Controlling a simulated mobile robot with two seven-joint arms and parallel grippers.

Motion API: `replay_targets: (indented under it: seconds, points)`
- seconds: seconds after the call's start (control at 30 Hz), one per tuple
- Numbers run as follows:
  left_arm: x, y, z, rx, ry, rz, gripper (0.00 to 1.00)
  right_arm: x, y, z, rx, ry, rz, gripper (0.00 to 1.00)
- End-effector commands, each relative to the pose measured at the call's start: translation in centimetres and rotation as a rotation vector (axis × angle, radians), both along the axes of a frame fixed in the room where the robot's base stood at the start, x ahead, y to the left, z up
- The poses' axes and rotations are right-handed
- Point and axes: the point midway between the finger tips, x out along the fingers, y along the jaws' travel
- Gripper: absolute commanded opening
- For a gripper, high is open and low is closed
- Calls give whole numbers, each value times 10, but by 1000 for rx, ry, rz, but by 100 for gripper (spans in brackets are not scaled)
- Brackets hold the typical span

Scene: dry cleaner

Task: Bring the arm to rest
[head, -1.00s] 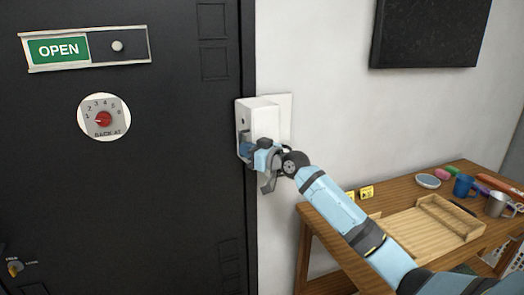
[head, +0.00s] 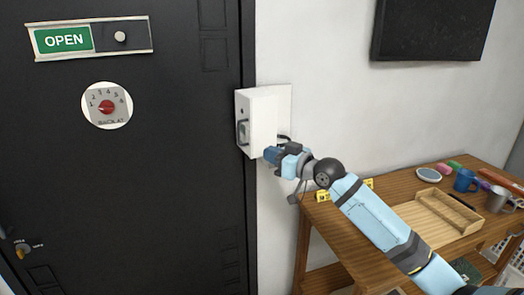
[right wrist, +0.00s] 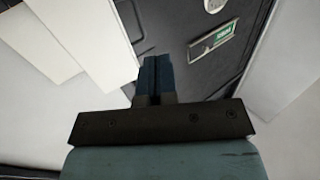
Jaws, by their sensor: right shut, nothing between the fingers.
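My right arm (head: 370,215) reaches in from the lower right of the head view. Its gripper (head: 270,154) is at the lower right side of a white wall box (head: 263,112) beside the door, close to it. I cannot tell whether they touch. The right wrist view shows the two dark blue fingers (right wrist: 155,75) pressed together, with nothing between them. The white box also shows in the wrist view (right wrist: 72,35). My left gripper is not in view.
A black door (head: 150,190) carries a green OPEN sign (head: 64,40), a red dial (head: 107,107) and a lower knob (head: 22,251). At right, a wooden table (head: 398,185) holds a wooden tray (head: 455,222), a blue mug (head: 466,181), a metal cup (head: 497,200) and a small dish (head: 428,174).

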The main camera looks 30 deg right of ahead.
Motion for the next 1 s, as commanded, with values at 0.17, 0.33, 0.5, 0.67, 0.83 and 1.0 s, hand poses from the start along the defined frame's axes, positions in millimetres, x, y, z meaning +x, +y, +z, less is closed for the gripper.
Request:
replay_targets:
  seconds: [0.17,0.33,0.5,0.67,0.83,1.0]
  points:
    - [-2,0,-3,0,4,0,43,-11,-1,0,-1,0,0,0]
    - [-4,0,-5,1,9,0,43,-12,-1,0,1,1,0,0]
    - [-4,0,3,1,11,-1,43,-21,13,-42,-5,56,-10,0]
    - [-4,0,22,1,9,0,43,-58,50,-137,-30,180,-34,0]
    - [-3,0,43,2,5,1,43,-132,100,-234,-70,321,-56,0]
    - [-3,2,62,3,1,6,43,-222,151,-299,-112,448,-69,0]
